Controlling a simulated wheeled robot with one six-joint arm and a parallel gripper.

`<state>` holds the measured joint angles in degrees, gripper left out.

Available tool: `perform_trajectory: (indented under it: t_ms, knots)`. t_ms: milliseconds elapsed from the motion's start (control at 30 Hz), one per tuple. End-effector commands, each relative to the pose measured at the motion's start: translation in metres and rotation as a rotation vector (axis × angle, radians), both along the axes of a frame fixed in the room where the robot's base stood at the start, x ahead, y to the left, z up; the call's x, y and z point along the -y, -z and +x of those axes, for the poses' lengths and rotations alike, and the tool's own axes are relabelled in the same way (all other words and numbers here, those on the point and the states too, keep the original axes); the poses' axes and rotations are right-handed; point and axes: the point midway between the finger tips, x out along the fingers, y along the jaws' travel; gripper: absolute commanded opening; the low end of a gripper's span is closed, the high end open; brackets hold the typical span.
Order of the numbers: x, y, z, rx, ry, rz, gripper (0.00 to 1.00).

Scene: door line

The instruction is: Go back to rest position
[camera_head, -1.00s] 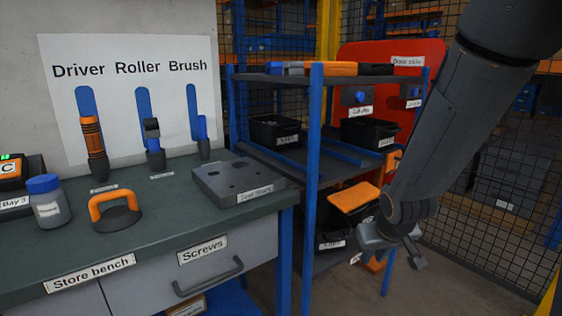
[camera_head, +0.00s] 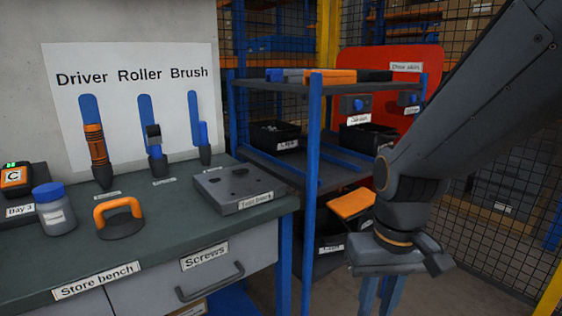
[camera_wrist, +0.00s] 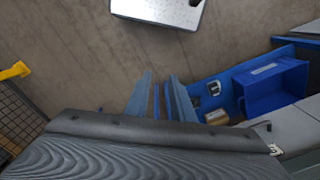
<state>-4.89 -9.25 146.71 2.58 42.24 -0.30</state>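My gripper (camera_head: 379,300) hangs at the lower right of the head view, fingers pointing down, in front of the shelf rack and to the right of the bench. In the wrist view its two blue-grey fingers (camera_wrist: 160,98) stand apart with a gap and nothing held between them. Its fingertips are cut off at the bottom of the head view. My dark grey arm reaches down from the upper right.
The store bench (camera_head: 140,245) holds a tool block (camera_head: 232,187), an orange-handled item (camera_head: 119,217) and a blue-lidded jar (camera_head: 54,208). The blue rack (camera_head: 313,150) stands near my arm. Bare floor (camera_wrist: 80,45) shows in the wrist view.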

Motion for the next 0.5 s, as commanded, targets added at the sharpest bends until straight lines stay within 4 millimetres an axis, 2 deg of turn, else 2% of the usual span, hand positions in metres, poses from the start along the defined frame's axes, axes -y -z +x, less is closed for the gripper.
perform_trajectory:
  t_ms: [500]
  knots:
    - [0.026,-0.047,-0.008,-0.006,0.056,-0.022,0.22]
